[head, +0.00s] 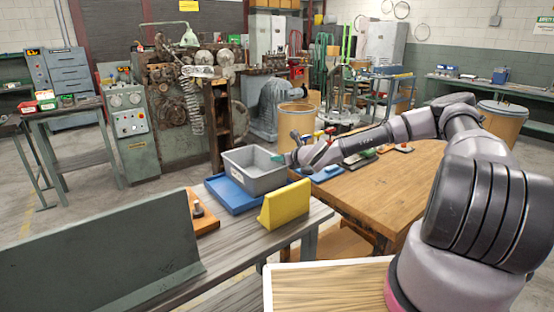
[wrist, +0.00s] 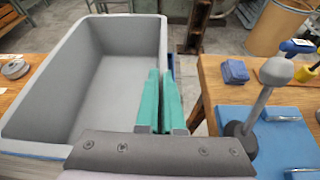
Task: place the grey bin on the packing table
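The grey bin (head: 262,184) is an open, empty-looking box, upright, over the far part of a blue tray (head: 229,195) on the slatted table (head: 265,243). I cannot tell whether it rests there or hangs slightly above. My gripper (head: 284,158) is at the bin's right rim. In the wrist view the bin (wrist: 85,75) fills the left side, and the teal fingers of my gripper (wrist: 160,92) are close together with its right wall running in between them. The fingers hide that part of the rim. No label shows which table is the packing table.
A yellow angled block (head: 286,205) and an orange board with a knob (head: 205,219) stand near the tray. The wooden table (head: 385,192) at right holds blue fixtures and tools, with clear wood in front. A green-grey panel (head: 100,255) blocks the left front.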

